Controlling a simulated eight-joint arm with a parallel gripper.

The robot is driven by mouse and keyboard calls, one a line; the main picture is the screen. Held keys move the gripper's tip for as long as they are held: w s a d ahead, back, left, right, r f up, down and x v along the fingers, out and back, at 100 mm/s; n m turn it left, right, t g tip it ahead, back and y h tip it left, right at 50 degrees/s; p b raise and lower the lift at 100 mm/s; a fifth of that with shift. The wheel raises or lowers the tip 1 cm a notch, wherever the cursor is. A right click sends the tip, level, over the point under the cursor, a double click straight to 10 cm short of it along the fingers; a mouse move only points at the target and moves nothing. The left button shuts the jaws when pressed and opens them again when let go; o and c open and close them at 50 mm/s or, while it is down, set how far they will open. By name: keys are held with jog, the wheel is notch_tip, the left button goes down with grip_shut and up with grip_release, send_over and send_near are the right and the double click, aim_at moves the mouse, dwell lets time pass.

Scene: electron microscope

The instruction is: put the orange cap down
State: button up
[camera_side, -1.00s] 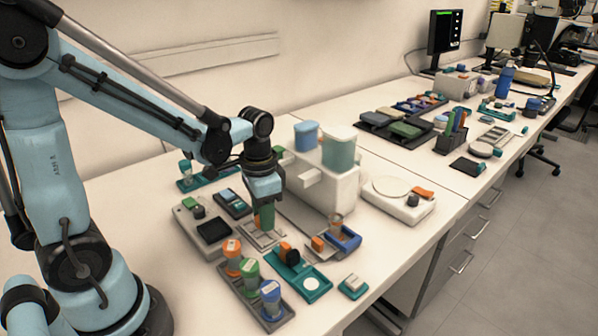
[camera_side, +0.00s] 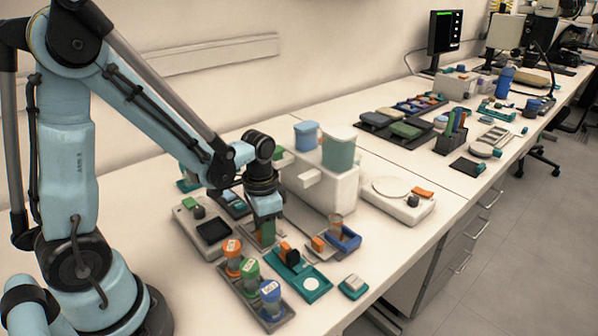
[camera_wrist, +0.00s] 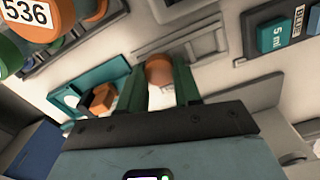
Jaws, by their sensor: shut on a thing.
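The orange cap (camera_wrist: 159,70) shows brownish-orange and rounded in the wrist view, between the green fingers of my gripper (camera_wrist: 161,82). The fingers are shut on it, one on each side. In the side view my gripper (camera_side: 265,232) points down, low over a grey recessed plate (camera_wrist: 203,42) on the bench. The cap is mostly hidden by the fingers in the side view. I cannot tell whether the cap touches the plate.
A rack holds vials with orange (camera_side: 232,248), green (camera_side: 250,268) and blue (camera_side: 270,290) tops in front. A white instrument (camera_side: 330,190) stands behind; a grey device (camera_side: 205,228) sits left.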

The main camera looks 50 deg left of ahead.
jog(key=shift+f, duration=0.45)
jog(key=o, duration=0.7)
jog(key=d+r+n+t, duration=0.1)
jog(key=r+t, duration=0.1)
jog(key=r, duration=0.2)
jog(key=s+d+r+n+t, duration=0.1)
jog(key=r+t, duration=0.1)
jog(key=r, duration=0.3)
jog(key=s+d+r+n+t, duration=0.1)
jog(key=r+t, duration=0.2)
jog(key=r, duration=0.2)
jog(key=shift+s+d, duration=0.1)
jog(key=shift+d, duration=0.1)
